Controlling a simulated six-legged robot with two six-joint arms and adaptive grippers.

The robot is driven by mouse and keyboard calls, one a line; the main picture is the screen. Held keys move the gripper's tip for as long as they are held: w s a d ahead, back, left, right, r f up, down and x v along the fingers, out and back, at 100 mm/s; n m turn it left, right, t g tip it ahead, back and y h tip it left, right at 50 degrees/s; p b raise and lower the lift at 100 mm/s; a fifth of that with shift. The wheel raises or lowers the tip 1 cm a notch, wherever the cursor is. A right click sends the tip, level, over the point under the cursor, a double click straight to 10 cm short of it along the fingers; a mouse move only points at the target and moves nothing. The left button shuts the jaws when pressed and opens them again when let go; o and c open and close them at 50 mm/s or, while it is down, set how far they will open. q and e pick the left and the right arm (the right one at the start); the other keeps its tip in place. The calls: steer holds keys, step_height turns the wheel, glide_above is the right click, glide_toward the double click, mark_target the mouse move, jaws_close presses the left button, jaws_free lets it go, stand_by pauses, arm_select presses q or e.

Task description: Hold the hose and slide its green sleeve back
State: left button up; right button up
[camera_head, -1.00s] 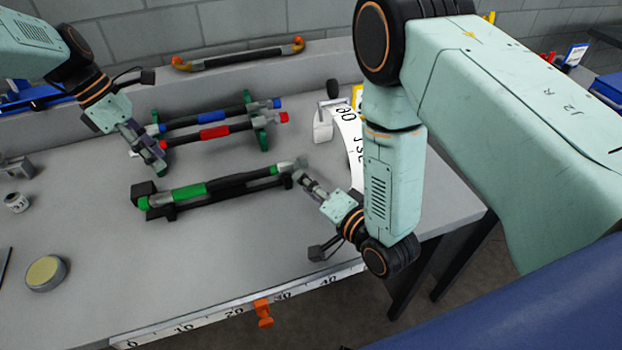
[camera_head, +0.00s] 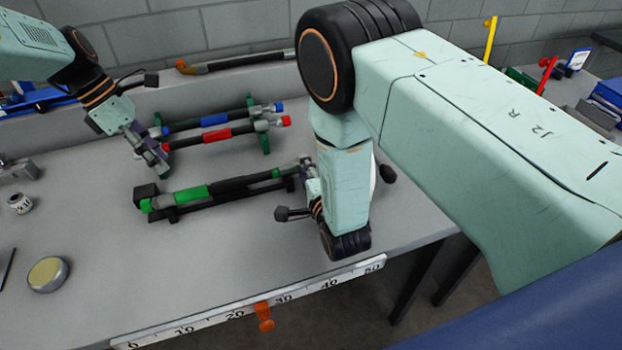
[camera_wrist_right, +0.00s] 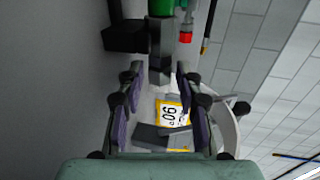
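The hose with the green sleeve (camera_head: 192,195) lies in a black holder (camera_head: 222,197) on the bench, running from lower left to upper right. A smaller green part shows near its right end. My right gripper (camera_head: 303,168) is at that right end, partly hidden by my arm. In the right wrist view my right gripper (camera_wrist_right: 158,95) is open, with fingers on both sides of a dark hose end (camera_wrist_right: 160,65) and gaps between. Green (camera_wrist_right: 178,9) shows at that view's top edge. My left gripper (camera_head: 158,152) is above the bench near the left ends of the other hoses; its finger opening is unclear.
A blue-marked hose (camera_head: 215,120) and a red-marked hose (camera_head: 218,133) lie on green supports behind. A round tin (camera_head: 47,274) and a small jar (camera_head: 19,203) are at left. A ruler strip (camera_head: 330,285) with an orange clip (camera_head: 264,315) lines the front edge.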

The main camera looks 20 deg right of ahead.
steer(key=shift+x, duration=1.5)
jaws_close()
